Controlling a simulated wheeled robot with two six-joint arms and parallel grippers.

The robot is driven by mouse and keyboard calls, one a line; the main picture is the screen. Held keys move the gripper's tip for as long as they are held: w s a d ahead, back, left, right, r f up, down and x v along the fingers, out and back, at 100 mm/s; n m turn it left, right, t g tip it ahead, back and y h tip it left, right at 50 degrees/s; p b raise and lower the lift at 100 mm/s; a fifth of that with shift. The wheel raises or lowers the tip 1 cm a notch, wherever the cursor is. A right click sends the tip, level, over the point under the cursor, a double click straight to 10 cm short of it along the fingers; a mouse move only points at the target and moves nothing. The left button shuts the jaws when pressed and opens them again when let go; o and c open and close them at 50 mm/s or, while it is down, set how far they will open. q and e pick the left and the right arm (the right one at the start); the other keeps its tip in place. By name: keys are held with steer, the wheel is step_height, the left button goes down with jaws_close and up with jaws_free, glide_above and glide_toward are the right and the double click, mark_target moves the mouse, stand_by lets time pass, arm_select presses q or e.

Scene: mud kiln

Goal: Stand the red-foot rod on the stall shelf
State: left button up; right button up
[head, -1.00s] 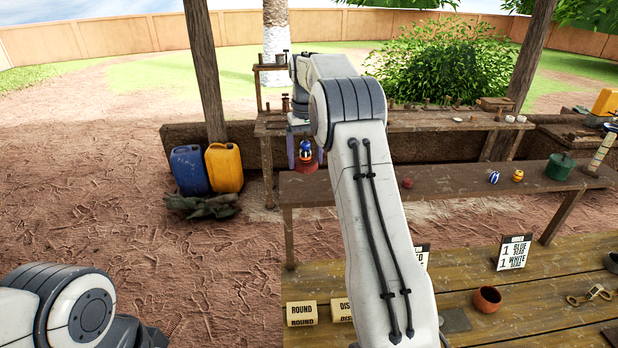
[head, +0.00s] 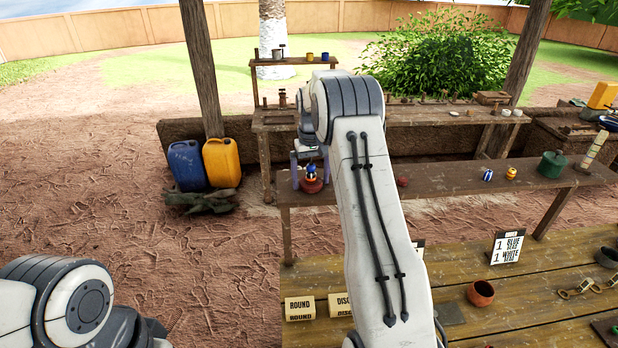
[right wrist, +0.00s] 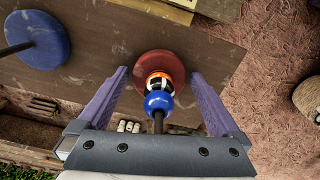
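The red-foot rod (head: 312,185) stands upright at the left end of the weathered wooden stall shelf (head: 455,180). Its red foot (right wrist: 160,66) appears to rest on the plank. Orange, black-and-white and blue beads are stacked on it, and a dark rod tip sticks up above them. My right gripper (head: 311,180) points down over the rod. In the right wrist view its two purple fingers (right wrist: 158,75) flank the red foot with a small gap on each side, so it is open. My left gripper is out of view; only my left arm shows.
In the right wrist view a blue-foot rod (right wrist: 38,40) stands beside the red one. Cans (head: 222,162) stand on the ground left.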

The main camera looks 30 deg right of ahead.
steer(key=shift+r, duration=0.2)
steer(key=shift+w+r+b, duration=0.1)
steer(key=shift+r+b, duration=0.2)
steer(key=shift+b, duration=0.05)
step_height(320, 180, up, 10)
steer(key=b, duration=0.2)
steer(key=shift+f+b, duration=0.15)
steer(key=shift+b, duration=0.25)
steer(key=shift+a+r, duration=0.1)
steer(key=shift+r, duration=0.7)
steer(key=s+a+n, duration=0.2)
steer(key=a+n, duration=0.1)
steer(key=a, duration=1.1)
steer(key=s+a+f+n, duration=0.1)
steer(key=s+a+n, duration=0.2)
steer(key=s+a, duration=0.95)
steer(key=s+a+f+n, duration=0.2)
steer(key=s+a+f, duration=0.1)
steer(key=s, duration=0.8)
steer(key=s+a+f+n+y, duration=0.1)
steer(key=s+a+f, duration=0.3)
steer(key=s, duration=0.7)
steer(key=shift+f+n, duration=0.6)
steer(key=shift+f, duration=0.2)
